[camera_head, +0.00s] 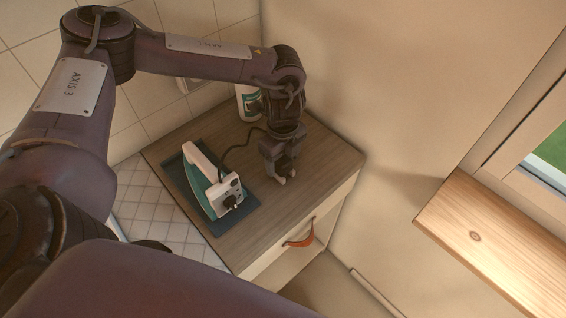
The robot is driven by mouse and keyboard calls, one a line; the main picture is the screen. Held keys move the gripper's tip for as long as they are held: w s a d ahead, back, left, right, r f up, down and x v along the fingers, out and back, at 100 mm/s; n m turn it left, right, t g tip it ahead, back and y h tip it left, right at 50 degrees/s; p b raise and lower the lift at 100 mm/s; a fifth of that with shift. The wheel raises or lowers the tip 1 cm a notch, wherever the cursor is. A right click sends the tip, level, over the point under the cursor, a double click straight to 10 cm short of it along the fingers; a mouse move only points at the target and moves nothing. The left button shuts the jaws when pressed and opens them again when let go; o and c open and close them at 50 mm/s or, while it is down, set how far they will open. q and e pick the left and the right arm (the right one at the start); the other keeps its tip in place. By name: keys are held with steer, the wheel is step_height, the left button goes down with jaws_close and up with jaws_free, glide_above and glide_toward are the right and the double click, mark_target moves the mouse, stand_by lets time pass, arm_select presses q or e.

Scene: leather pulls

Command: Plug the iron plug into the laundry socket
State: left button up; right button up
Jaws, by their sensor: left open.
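A white and teal iron (213,190) lies on a dark blue mat (238,219) on the wood-grain counter. Its dark cord (236,149) curves from the back of the iron up towards my left gripper. My left gripper (279,180) points down over the counter, right of the iron, with its jaws open. I cannot make out the plug; the gripper may hide it. A pale fitting (186,85) on the tiled wall, partly behind my left arm, may be the socket, but I cannot tell. My right gripper is not in view.
A white bottle with a teal label (246,101) stands at the counter's back corner, close behind my left arm. The counter (317,160) is bare right of the gripper. A leather pull (300,236) hangs on its front. A wooden sill (485,235) juts out at the right.

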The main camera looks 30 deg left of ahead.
mark_target(283, 160)
arm_select(q)
steer(key=c, duration=1)
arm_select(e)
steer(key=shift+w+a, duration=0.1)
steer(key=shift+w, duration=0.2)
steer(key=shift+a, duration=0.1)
